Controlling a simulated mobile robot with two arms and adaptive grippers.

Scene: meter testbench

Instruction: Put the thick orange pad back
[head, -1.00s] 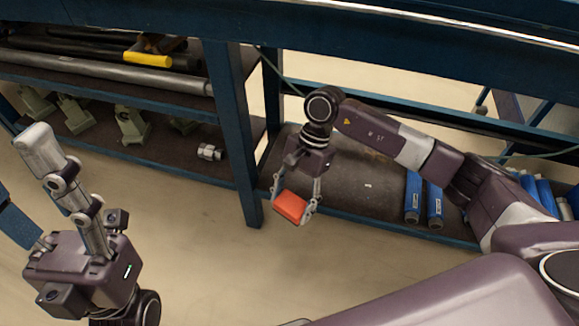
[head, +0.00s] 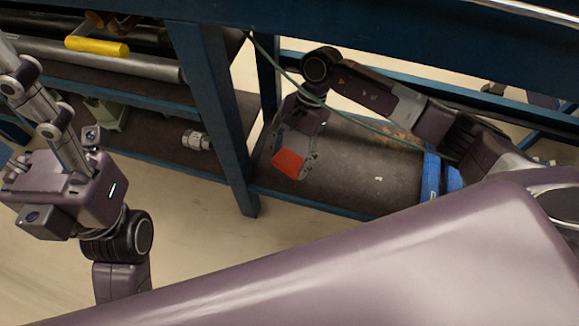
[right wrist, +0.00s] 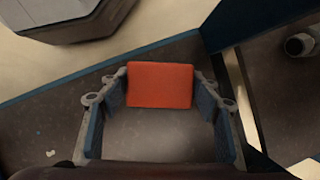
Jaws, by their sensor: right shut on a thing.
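The thick orange pad (head: 289,162) is between the fingertips of my right gripper (head: 291,161), which is shut on it. In the head view it shows over the front part of the dark lower shelf (head: 350,180). The right wrist view also shows the pad (right wrist: 160,85), its broad face visible, with a finger of my gripper (right wrist: 160,92) on each side. I cannot tell whether the pad touches the shelf.
A green cable (head: 345,117) crosses the view. The shelf's middle is clear.

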